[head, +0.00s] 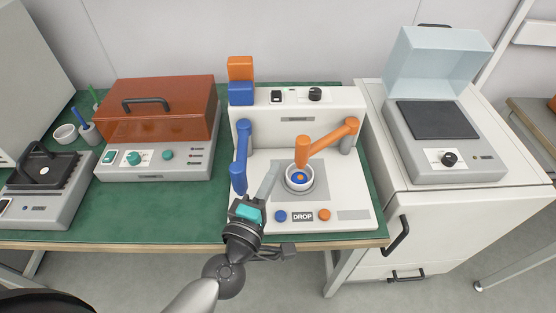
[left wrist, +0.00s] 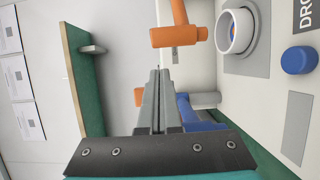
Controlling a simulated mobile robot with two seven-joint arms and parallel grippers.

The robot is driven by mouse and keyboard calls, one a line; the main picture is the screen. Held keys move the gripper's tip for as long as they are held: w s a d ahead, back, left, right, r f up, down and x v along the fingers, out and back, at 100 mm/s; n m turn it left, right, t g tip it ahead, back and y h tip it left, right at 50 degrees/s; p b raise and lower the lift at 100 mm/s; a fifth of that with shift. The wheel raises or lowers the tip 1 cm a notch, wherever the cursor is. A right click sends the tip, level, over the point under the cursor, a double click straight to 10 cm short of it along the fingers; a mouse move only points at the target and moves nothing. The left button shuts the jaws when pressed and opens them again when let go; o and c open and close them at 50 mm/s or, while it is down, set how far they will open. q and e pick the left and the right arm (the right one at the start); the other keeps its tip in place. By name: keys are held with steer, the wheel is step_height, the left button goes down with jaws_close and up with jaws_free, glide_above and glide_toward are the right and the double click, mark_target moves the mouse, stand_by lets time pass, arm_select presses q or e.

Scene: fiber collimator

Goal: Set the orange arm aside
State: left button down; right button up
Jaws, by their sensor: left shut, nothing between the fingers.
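The orange arm (head: 325,142) is jointed to a grey post at the right of the white device (head: 300,100). It reaches left, and its free end hangs over a white round cup (head: 299,178) holding a blue and orange disc. The arm shows in the left wrist view (left wrist: 178,36), with the cup (left wrist: 237,31) to its right. My left gripper (head: 272,168) is shut and empty, its fingers left of the cup and apart from the orange arm. Its shut fingers (left wrist: 160,75) point toward the arm in the left wrist view. My right gripper is not in view.
A blue arm (head: 240,160) stands at the device's left, close to my left gripper. Blue and orange buttons flank the DROP label (head: 302,217). An orange block (head: 240,68) tops a blue block (head: 241,94) behind. A brown-lidded box (head: 155,110) stands left.

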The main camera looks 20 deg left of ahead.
arm_select(q)
steer(key=w, duration=0.9)
steer(key=shift+d, duration=0.35)
steer(key=shift+s+p, duration=0.1)
steer(key=shift+p, duration=0.2)
